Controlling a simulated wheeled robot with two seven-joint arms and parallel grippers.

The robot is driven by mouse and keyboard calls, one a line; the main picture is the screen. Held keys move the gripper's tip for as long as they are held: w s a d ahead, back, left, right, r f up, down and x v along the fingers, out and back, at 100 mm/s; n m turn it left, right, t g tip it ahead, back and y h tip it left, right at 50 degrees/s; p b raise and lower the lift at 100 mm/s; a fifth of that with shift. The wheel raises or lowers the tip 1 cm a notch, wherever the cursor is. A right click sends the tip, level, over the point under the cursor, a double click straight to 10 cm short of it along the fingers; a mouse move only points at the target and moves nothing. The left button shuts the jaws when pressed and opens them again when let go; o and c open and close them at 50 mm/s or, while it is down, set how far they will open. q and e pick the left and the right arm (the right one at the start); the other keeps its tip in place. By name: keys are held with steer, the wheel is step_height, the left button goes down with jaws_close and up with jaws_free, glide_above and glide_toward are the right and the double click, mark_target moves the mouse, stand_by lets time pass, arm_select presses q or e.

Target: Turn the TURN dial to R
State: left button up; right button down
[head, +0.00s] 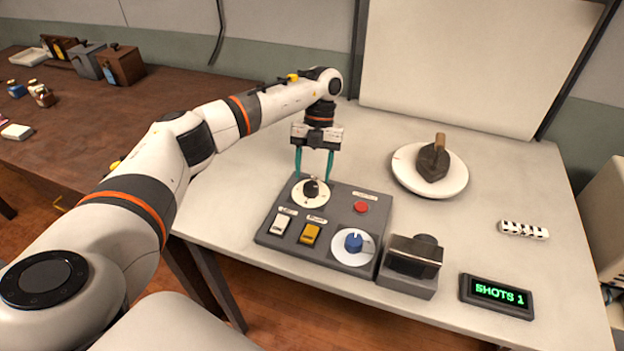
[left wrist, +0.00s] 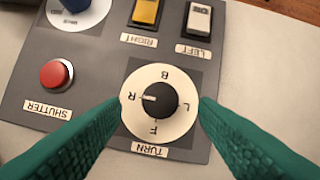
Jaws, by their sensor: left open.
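The TURN dial (head: 310,192) is a black knob on a white disc at the top left of the grey control panel (head: 335,215). In the left wrist view the dial (left wrist: 156,102) has the letters B, R, F and L around it, and the white mark on its knob points to R. My left gripper (head: 314,177) is above the dial, pointing down, with its green fingers open. In the left wrist view the fingers (left wrist: 161,104) lie on either side of the knob with gaps between. My right gripper is not in view.
The panel also holds a red SHUTTER button (head: 360,207), a white LEFT switch (head: 282,224), a yellow RIGHT switch (head: 310,234) and a blue knob (head: 354,242). A dark boxy device (head: 414,257) and a SHOTS 1 display (head: 497,295) stand right. An iron-like object (head: 433,160) sits on a white disc behind.

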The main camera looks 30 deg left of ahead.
arm_select(q)
steer(key=v, duration=0.9)
steer(key=shift+b, duration=0.35)
